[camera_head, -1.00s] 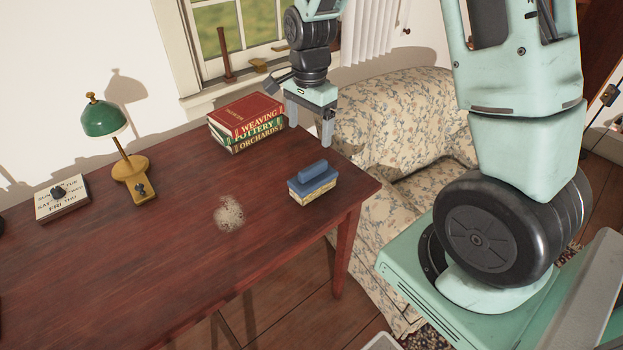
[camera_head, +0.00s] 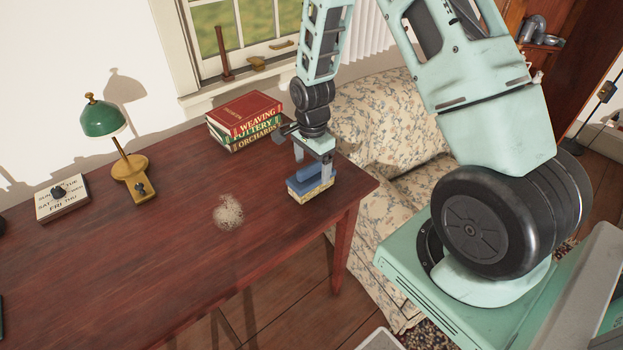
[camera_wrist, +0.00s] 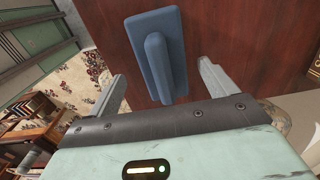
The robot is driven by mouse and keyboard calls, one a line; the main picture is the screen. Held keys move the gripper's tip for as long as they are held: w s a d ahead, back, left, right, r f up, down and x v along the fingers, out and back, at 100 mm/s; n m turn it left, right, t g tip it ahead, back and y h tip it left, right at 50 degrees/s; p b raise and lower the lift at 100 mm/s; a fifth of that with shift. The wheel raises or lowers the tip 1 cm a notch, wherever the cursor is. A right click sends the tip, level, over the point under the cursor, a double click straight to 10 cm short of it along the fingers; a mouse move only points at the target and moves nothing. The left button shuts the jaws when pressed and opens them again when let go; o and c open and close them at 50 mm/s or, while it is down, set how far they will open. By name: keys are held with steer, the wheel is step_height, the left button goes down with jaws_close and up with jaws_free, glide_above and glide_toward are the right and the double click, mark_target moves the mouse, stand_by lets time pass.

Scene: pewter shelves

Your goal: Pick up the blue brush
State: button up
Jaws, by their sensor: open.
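The blue brush (camera_head: 297,186) lies on the right end of the dark red table (camera_head: 170,260), blue back and grip ridge up, with a pale underside. My gripper (camera_head: 313,170) is open and close above the brush, its fingers reaching down around the grip in the head view. In the wrist view the brush (camera_wrist: 158,52) lies just ahead of the fingers, and my gripper (camera_wrist: 165,85) has one finger to each side of its line. Part of the brush is hidden behind my gripper in the head view.
A stack of books (camera_head: 245,121) stands behind the brush. A green lamp (camera_head: 131,170) and a day calendar (camera_head: 62,198) are at the left. A pale dusty patch (camera_head: 228,212) lies left of the brush. A floral sofa (camera_head: 385,120) stands beyond the table's right edge.

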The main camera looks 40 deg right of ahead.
mark_target(311, 176)
steer(key=shift+w+f+p, duration=0.15)
steer(key=shift+f+p, duration=0.3)
steer(key=shift+f, duration=1.95)
steer(key=c, duration=1.1)
steer(key=shift+r+b, duration=0.55)
steer(key=shift+r, duration=4.5)
